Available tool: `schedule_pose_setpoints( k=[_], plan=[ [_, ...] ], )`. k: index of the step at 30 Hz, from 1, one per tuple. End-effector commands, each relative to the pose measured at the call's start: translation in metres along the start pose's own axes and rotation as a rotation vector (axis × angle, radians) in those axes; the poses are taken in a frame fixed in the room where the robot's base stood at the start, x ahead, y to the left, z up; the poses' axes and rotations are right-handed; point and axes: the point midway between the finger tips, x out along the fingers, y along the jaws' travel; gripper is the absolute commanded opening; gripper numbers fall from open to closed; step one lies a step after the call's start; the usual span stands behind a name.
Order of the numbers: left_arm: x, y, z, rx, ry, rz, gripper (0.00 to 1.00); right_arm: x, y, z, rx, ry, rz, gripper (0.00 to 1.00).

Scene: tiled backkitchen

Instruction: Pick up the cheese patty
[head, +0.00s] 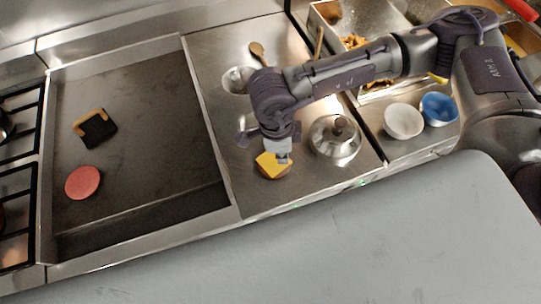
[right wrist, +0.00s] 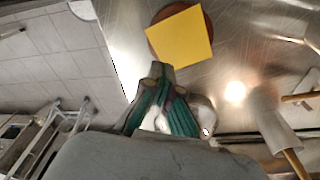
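The cheese patty (head: 268,168) is a round brown patty with a square yellow cheese slice on top. It lies on the steel counter right of the griddle. In the right wrist view the cheese patty (right wrist: 180,38) shows just beyond my fingertips, with brown edge showing around the slice. My right gripper (head: 283,158) points down at the patty's right side and overlaps it in the head view. In the right wrist view the right gripper's (right wrist: 161,72) fingertips are together, with no patty seen between them. Whether they touch it I cannot tell. My left gripper is out of view.
A steel dome lid (head: 335,140) stands close right of the patty. White (head: 403,121) and blue (head: 439,109) bowls are farther right. The griddle (head: 150,165) on the left holds a pink patty (head: 83,182) and a dark, tan-edged piece (head: 96,128). A wooden spoon (head: 258,50) lies behind.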

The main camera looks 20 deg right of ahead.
Motion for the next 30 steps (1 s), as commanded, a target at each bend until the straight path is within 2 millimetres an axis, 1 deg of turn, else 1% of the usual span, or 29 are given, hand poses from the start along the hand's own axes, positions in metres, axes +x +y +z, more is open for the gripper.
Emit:
schedule_pose_setpoints(
  k=[1,6,12,17,24,25,26,30],
  plan=[
    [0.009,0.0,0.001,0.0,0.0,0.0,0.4,-0.002,0.007,-0.009,-0.002,-0.004,-0.003,0.0],
    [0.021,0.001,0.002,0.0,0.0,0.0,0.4,-0.021,0.03,-0.037,-0.001,-0.005,-0.004,0.0],
    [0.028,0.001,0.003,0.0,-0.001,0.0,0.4,-0.036,0.046,-0.057,0.0,-0.004,-0.003,0.0],
    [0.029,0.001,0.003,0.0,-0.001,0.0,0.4,-0.041,0.051,-0.063,0.0,-0.004,-0.004,0.0],
    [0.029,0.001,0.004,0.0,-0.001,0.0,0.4,-0.042,0.051,-0.063,0.0,-0.004,-0.004,0.0],
    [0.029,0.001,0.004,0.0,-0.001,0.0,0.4,-0.042,0.051,-0.063,0.0,-0.004,-0.004,0.03],
    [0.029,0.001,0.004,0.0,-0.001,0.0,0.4,-0.042,0.051,-0.063,0.0,-0.004,-0.004,0.08],
    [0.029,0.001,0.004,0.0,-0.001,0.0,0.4,-0.042,0.051,-0.063,-0.001,-0.004,-0.004,0.31]
  ],
)
